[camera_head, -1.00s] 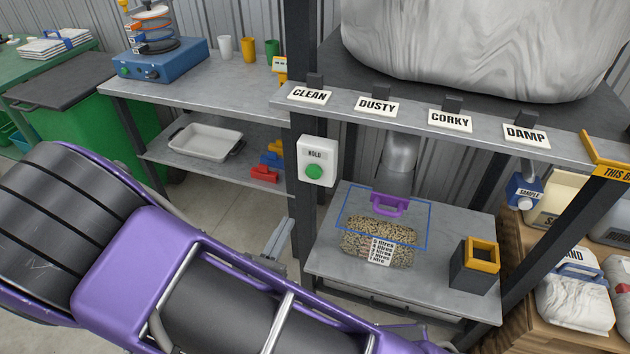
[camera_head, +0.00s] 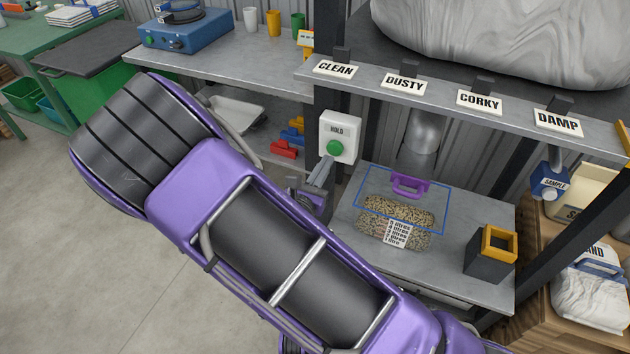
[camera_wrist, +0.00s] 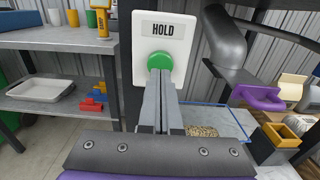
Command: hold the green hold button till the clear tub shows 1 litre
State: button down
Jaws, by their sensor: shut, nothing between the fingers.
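The green hold button (camera_head: 334,148) sits on a white box marked HOLD (camera_head: 338,128) on a dark post. My gripper (camera_head: 328,161) is shut and empty, its fingertips just at the button's lower edge. In the wrist view the gripper (camera_wrist: 160,72) points at the green button (camera_wrist: 159,62) and covers its lower part; I cannot tell whether they touch. The clear tub (camera_head: 446,190), outlined in blue, stands on the lower shelf with speckled grain (camera_head: 408,213) in it. Its litre label (camera_head: 397,233) is on the front; the exact level against the marks is unclear.
A grey spout with a purple gate (camera_head: 410,185) hangs over the tub. A dark block with a yellow top (camera_head: 491,252) stands right of it. The labelled shelf edge (camera_head: 430,94) runs above. A white tray (camera_head: 236,114) and coloured pieces lie on the left shelf.

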aim_at(335, 149)
jog(key=shift+x, duration=1.15)
